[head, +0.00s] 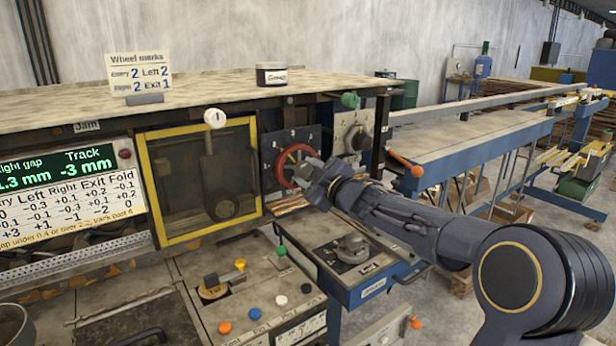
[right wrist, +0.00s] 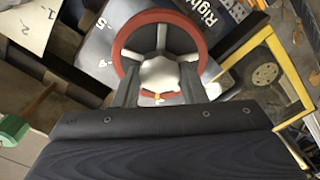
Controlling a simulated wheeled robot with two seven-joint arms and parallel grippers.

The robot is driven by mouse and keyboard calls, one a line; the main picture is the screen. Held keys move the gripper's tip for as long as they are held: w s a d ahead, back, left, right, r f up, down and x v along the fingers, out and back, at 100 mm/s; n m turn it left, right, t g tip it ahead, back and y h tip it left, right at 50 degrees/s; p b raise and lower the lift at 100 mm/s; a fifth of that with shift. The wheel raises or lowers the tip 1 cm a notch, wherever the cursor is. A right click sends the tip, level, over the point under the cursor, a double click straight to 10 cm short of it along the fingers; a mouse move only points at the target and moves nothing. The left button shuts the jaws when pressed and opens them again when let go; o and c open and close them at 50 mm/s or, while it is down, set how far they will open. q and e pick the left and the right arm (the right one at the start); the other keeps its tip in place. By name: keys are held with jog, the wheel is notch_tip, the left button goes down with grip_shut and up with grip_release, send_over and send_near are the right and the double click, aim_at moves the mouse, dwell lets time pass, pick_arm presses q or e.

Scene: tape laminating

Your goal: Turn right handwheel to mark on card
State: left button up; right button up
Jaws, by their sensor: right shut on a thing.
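The right handwheel (head: 290,166) has a red rim and sits on a dark panel right of the yellow-framed window. My right gripper (head: 312,174) is at the wheel's lower right side in the head view. In the right wrist view the red handwheel (right wrist: 160,38) shows with pale spokes and hub, and my right gripper (right wrist: 160,92) is shut on it, one finger at each side of the hub. The wheel marks card (head: 139,72) stands on the machine top and reads Entry 2, Left 2, Right 2, Exit 1. My left gripper is out of view.
A display (head: 67,194) at left shows gaps and track -3 mm. A yellow-framed window (head: 203,179) adjoins the wheel panel. A dial with a green knob (head: 350,100) and an orange-ended lever (head: 416,171) are to the right. Several coloured buttons lie below.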

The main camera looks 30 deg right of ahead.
jog(key=shift+n, duration=0.4)
jog(key=o, duration=1)
jog(key=shift+s, duration=0.1)
jog(key=s, duration=0.7)
jog(key=shift+s+d+b, duration=0.3)
jog(key=shift+s+b, duration=0.05)
